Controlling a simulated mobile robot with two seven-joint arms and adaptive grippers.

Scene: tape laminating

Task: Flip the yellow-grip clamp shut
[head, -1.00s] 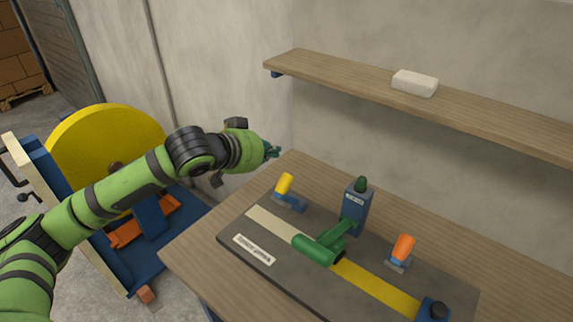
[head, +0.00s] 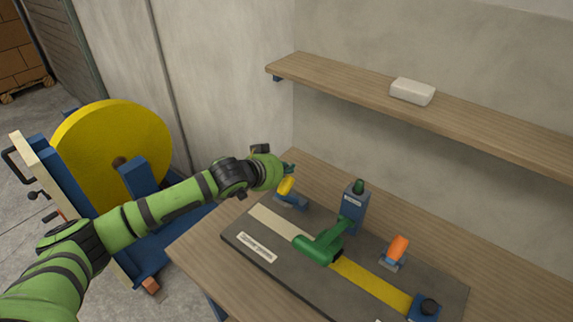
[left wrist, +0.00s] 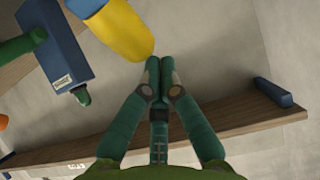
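The yellow-grip clamp has a yellow grip (head: 287,186) on a blue base (head: 291,202) at the far left of the dark board (head: 239,232). The grip stands up at a tilt. My left gripper (head: 290,168) is at the upper end of the grip in the head view. In the left wrist view its fingertips (left wrist: 160,64) are together with nothing between them, just beside the rounded end of the yellow grip (left wrist: 126,30). I cannot tell whether they touch. My right gripper is in neither view.
An orange-grip clamp (head: 397,250), a green roller on a blue post (head: 355,207) and a yellow tape strip (head: 372,286) are on the board. A wooden shelf (head: 345,84) with a white block (head: 412,91) runs above. A yellow disc (head: 105,150) stands at the left.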

